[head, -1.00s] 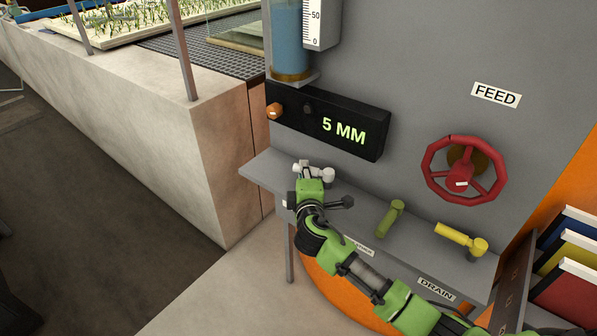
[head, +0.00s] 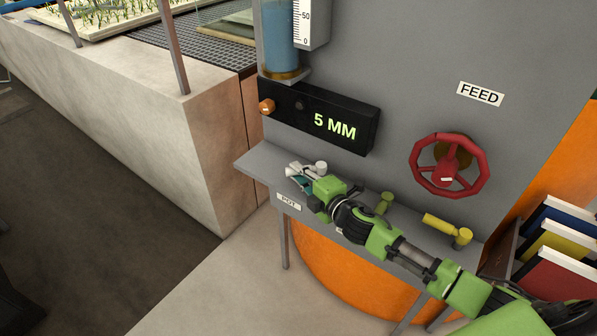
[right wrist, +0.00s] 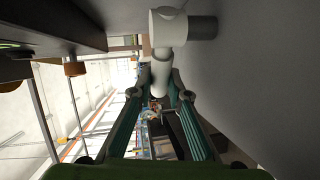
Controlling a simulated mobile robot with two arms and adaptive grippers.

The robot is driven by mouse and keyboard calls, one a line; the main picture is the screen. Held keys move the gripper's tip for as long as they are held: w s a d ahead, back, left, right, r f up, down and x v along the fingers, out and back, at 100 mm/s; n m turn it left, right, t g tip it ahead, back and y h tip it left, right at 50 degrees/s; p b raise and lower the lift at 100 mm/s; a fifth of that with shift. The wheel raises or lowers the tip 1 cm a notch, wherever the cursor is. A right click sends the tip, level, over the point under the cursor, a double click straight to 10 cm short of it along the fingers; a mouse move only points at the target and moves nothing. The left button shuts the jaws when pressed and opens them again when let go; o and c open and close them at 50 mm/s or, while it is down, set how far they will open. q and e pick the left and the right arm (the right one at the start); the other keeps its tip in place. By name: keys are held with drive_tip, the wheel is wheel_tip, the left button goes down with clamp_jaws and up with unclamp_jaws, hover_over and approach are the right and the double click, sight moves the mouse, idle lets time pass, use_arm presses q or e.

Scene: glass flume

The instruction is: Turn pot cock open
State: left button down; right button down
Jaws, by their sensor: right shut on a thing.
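The pot cock (head: 321,166) is white, with a lever, and stands on the grey shelf above the POT label (head: 289,202). Its lever points left, roughly along the shelf. My right gripper (head: 299,180) is at the lever, with teal fingers and a green body, and partly hides it. In the right wrist view the white lever (right wrist: 160,68) runs down from its round hub between the fingertips of my right gripper (right wrist: 161,80), which is shut on it. My left gripper is out of view.
A green cock (head: 384,202) and a yellow cock (head: 447,229) stand farther right on the shelf (head: 255,163); my arm passes in front of the green one. A red FEED wheel (head: 447,166) and a black 5 MM display (head: 320,117) are on the wall above. Books (head: 552,245) stand far right.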

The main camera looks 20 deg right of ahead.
drive_tip(key=c, duration=1.9)
unclamp_jaws()
drive_tip(key=v, duration=1.2)
